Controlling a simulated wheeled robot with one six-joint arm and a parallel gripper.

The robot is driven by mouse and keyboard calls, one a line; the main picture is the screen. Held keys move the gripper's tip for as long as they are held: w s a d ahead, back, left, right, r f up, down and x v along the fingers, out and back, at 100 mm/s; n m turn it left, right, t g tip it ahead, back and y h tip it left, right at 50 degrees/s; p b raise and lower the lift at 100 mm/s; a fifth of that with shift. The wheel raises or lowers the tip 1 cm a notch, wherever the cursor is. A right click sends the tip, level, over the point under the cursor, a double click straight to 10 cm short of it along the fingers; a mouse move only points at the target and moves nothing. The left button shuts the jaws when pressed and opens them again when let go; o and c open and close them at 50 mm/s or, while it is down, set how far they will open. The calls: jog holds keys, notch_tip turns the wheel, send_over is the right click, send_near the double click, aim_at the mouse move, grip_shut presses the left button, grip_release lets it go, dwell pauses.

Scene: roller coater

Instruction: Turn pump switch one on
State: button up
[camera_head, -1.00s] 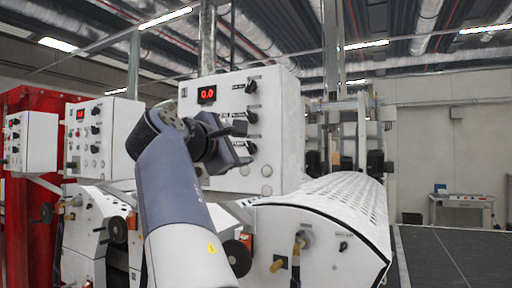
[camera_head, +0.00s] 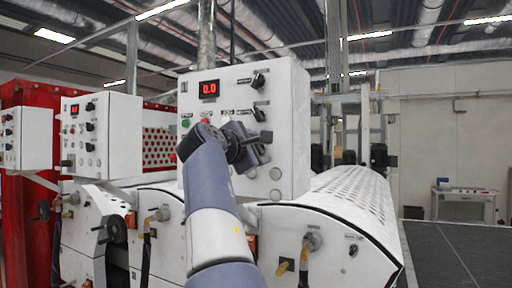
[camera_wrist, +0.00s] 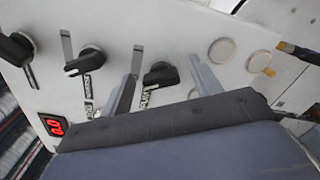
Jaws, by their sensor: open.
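The white control panel (camera_head: 225,100) carries a red lit display (camera_head: 209,88) and black rotary knobs, an upper knob (camera_head: 258,80) and a middle knob (camera_head: 259,114). A lower knob is hidden behind my gripper (camera_head: 262,143) in the head view. In the wrist view, the panel appears turned, with a far-left knob (camera_wrist: 16,48), a middle knob (camera_wrist: 84,62) and a third knob (camera_wrist: 160,73). My gripper (camera_wrist: 165,55) is open, with one finger on each side of the third knob. Contact cannot be told. The labels are too blurred to identify pump switch one surely.
Round blank caps (camera_wrist: 221,51) lie beyond the third knob. Below the panel, a perforated white cover (camera_head: 345,195) slopes to the right. Another control box (camera_head: 110,130) stands at the left.

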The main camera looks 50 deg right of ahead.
jog(key=shift+c, duration=0.3)
jog(key=c, duration=0.9)
jog(key=shift+c, duration=0.2)
jog(key=shift+f, duration=0.1)
jog(key=m, duration=0.6)
jog(key=shift+f, duration=0.15)
jog(key=m+b, duration=0.1)
jog(key=m, duration=0.4)
jog(key=shift+f+m, duration=0.15)
jog(key=shift+m, duration=0.45)
